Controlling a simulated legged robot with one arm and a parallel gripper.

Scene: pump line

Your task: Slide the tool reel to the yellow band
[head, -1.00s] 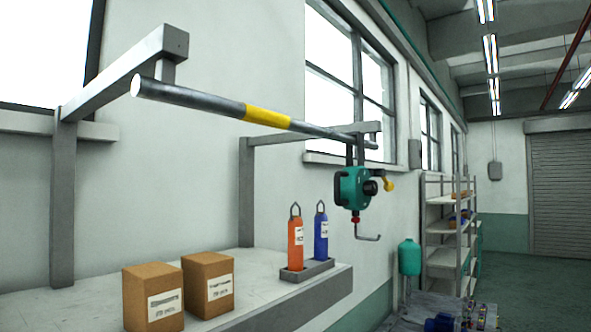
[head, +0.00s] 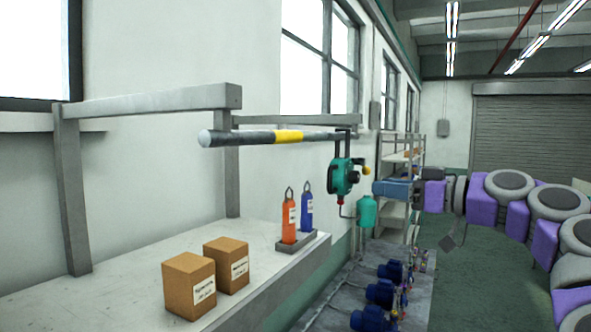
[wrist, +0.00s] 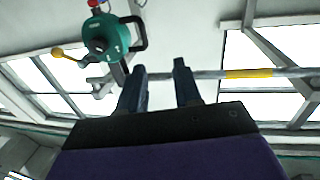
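The teal tool reel (head: 343,178) hangs from the dark rail (head: 235,138) near its far end, with a hook below it and a yellow knob on its right side. The yellow band (head: 288,137) is on the rail to the left of the reel. My gripper (head: 376,187) is just right of the reel in the head view, at about its height. In the wrist view the picture is upside down: my two fingers (wrist: 160,68) are apart and empty, the reel (wrist: 104,36) is to their upper left, and the yellow band (wrist: 248,73) is to their right.
A bench (head: 120,285) below the rail holds two cardboard boxes (head: 190,285) and a tray with an orange tool (head: 289,218) and a blue tool (head: 307,208). Brackets hold the rail by the wall.

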